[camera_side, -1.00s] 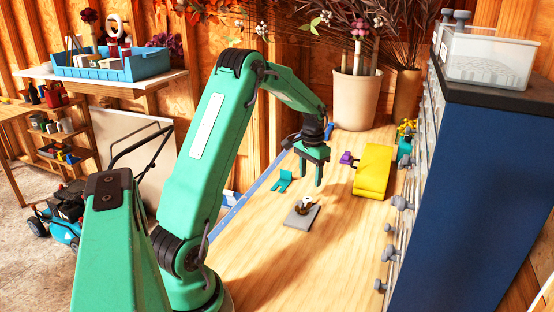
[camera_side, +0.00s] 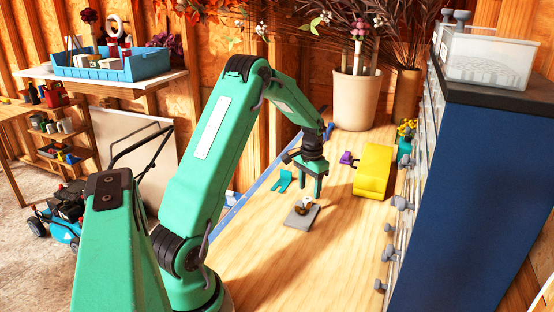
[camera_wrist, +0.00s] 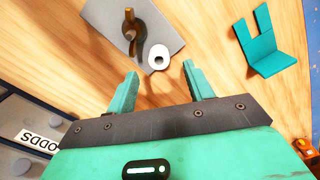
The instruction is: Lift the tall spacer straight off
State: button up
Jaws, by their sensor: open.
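A grey plate (camera_side: 302,221) lies on the wooden bench and bears a small fitting. In the wrist view the plate (camera_wrist: 165,15) carries a brown-bronze upright part (camera_wrist: 133,38) with a curved arm. A white spacer with a dark hole in its top (camera_wrist: 158,57) stands beside it near the plate's edge. The white spacer also shows small in the side view (camera_side: 308,202), partly hidden by a finger. My gripper (camera_side: 309,200) is open above the plate, fingers pointing down. In the wrist view my gripper (camera_wrist: 160,77) has its fingers apart, with the white spacer ahead of the gap between them.
A teal forked bracket (camera_side: 284,181) stands left of the plate. A blue cabinet with grey knobs (camera_side: 470,190) borders the bench's right side. The near bench is clear.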

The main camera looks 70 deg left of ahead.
aim_at(307, 201)
jog(key=shift+f, duration=1.65)
jog(key=c, duration=1)
